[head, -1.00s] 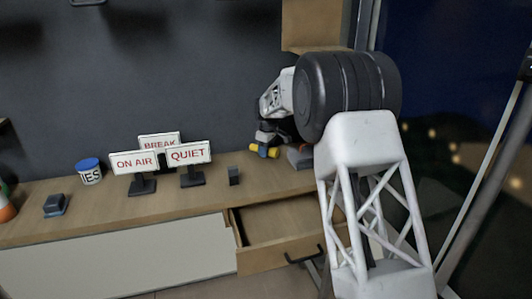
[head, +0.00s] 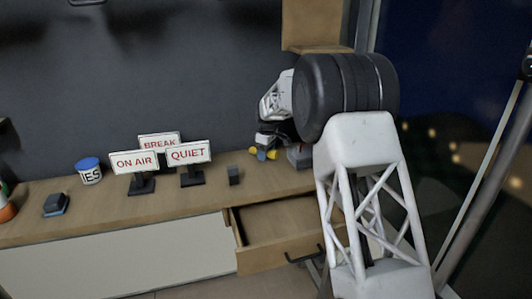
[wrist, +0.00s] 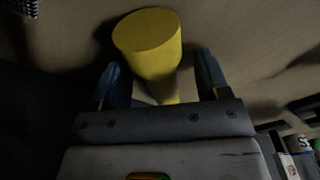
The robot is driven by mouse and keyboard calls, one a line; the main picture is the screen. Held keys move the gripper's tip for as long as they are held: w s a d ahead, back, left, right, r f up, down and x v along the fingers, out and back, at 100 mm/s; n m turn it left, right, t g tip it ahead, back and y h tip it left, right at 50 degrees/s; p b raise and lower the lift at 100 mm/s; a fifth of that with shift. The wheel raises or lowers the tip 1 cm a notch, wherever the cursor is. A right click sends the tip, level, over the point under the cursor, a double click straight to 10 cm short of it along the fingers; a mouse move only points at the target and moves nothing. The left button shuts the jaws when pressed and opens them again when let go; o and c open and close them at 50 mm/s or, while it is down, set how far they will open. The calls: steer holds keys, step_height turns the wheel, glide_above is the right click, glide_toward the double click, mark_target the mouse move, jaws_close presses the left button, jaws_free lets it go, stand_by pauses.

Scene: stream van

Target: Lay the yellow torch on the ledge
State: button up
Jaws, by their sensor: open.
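The yellow torch (head: 272,155) is at the right part of the wooden counter top, partly hidden by my gripper (head: 262,155). In the wrist view the torch (wrist: 148,38) shows its wide round end beyond the fingers, and its narrower body runs back between them. My gripper (wrist: 160,72) is open, with one blue finger on each side of the torch and a gap visible on both sides. The wooden surface (wrist: 235,35) lies beneath. I cannot tell which surface is the ledge.
ON AIR (head: 134,161), QUIET (head: 188,152) and BREAK (head: 158,140) signs stand left of my gripper. A grey object (head: 300,156) is just right of the gripper. An open drawer (head: 285,225) juts out below.

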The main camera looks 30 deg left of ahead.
steer(key=shift+r, duration=0.15)
step_height(320, 180, up, 12)
steer(key=shift+d, duration=0.4)
stand_by(0.8)
steer(key=s+d+r+m, duration=0.35)
steer(key=s+d, duration=0.55)
steer(key=d, duration=0.6)
steer(key=s+d+r+m+t, duration=0.1)
steer(key=s+d+r+m, duration=0.4)
steer(key=d, duration=1)
steer(key=s+d+r+m, duration=0.2)
steer(key=s+d+r, duration=0.2)
steer(key=s+d, duration=0.95)
steer(key=s+d+f+m, duration=0.4)
steer(key=s+d, duration=0.7)
steer(key=s, duration=0.2)
steer(key=s+d+f+m+t, duration=0.1)
steer(key=s+d+f+m, duration=0.2)
steer(key=s+d, duration=0.9)
steer(key=shift+s+f+m+t+h, duration=0.3)
steer(key=shift+s+f+m+h, duration=0.1)
steer(key=shift+s+f, duration=0.65)
